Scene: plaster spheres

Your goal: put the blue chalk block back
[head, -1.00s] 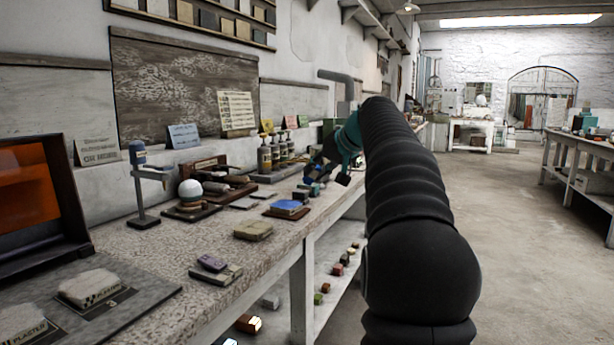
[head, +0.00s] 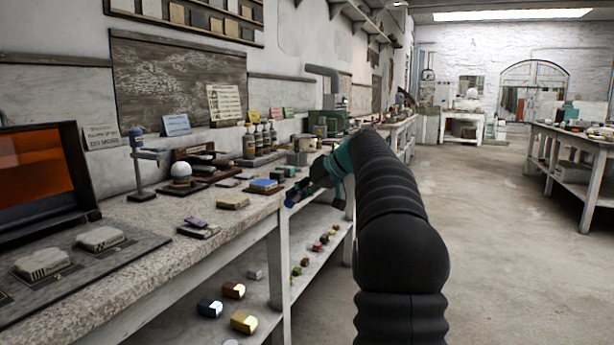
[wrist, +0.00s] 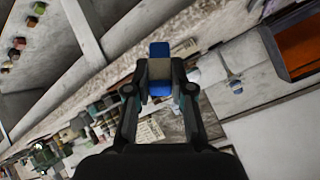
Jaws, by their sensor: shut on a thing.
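The blue chalk block (wrist: 160,50), with a pale band around its middle, is between the two fingertips of my gripper (wrist: 160,82) in the wrist view. My gripper is shut on it. In the head view my gripper (head: 298,196) is small, at the bench's front edge, with a bit of the blue block (head: 289,204) showing at its tip. The block appears clear of any surface. Several small coloured blocks stand in a row on the lower shelf (head: 262,290) under the bench.
The speckled bench top (head: 150,212) holds a blue-topped slab (head: 264,184), a white ball (head: 181,169) on a stand and several bottles (head: 258,139). Larger blocks, one yellow (head: 243,322), stand on the shelf's near part. A bench post (head: 279,262) stands before the shelf. Open floor lies right.

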